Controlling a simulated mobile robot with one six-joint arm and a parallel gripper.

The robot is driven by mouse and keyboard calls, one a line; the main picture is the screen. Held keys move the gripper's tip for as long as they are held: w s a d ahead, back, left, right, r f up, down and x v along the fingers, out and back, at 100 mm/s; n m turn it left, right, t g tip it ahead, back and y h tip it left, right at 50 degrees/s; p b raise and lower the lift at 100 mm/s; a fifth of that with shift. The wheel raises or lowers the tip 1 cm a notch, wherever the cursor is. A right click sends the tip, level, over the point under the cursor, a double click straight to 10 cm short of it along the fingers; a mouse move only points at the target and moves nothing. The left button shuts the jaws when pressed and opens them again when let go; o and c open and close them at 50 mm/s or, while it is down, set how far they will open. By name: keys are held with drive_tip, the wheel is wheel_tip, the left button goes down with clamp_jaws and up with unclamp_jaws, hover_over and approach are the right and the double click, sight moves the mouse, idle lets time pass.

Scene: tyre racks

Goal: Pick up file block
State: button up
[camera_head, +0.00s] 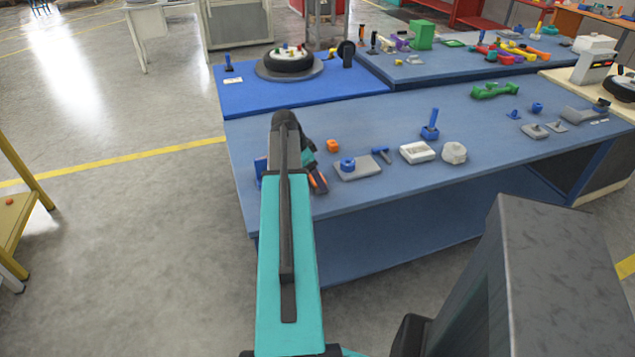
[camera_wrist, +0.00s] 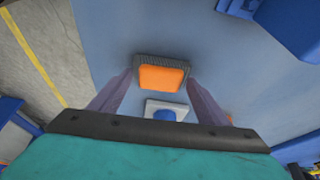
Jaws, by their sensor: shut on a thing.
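The file block (camera_wrist: 161,77) shows in the wrist view as an orange block with a dark grey ridged border. My gripper (camera_wrist: 160,84) is shut on it, with one finger at each side. In the head view, the file block (camera_head: 319,182) shows as orange and dark grey at the end of my arm, near the left front of the blue workbench (camera_head: 400,190). My arm hides most of the gripper there. I cannot tell whether the block touches the bench top.
A grey plate with a blue knob (camera_head: 348,164) lies just right of the gripper. The bench's front edge is close.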

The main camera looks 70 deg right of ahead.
drive_tip(key=shift+r, duration=0.15)
wheel_tip(320, 180, up, 10)
drive_tip(key=b, duration=0.1)
drive_tip(key=shift+b, duration=0.35)
idle(0.5)
idle(0.4)
drive_tip(key=shift+o, duration=1.1)
drive_tip(key=shift+c, duration=0.3)
drive_tip(key=shift+w+d, duration=0.1)
drive_tip(key=shift+w, duration=0.05)
